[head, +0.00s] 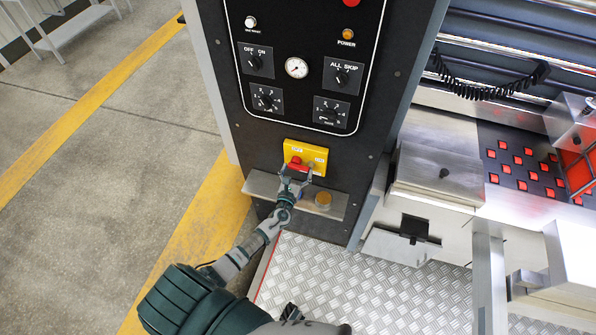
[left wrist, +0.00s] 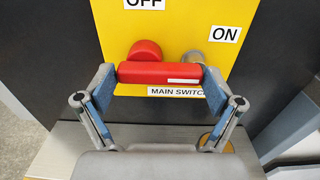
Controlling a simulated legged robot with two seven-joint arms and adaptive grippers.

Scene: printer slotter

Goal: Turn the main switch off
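The main switch is a red handle (head: 295,163) on a yellow plate (head: 318,156) low on the black control panel. In the left wrist view the red handle (left wrist: 160,73) lies as a near-horizontal bar with a rounded red knob above its left part. The plate (left wrist: 190,25) reads OFF at top left, ON at right and MAIN SWITCH below. My left gripper (head: 296,178) is at the plate, its fingers spread wide. In the wrist view the left gripper (left wrist: 160,76) has one finger at each end of the bar, very close or touching. My right gripper is not in view.
A metal ledge (head: 263,184) with an amber button (head: 323,199) sits just below the plate. Dials and a gauge (head: 296,67) are above it. Machine parts (head: 437,165) stand to the right. Open floor (head: 150,130) with yellow lines lies to the left.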

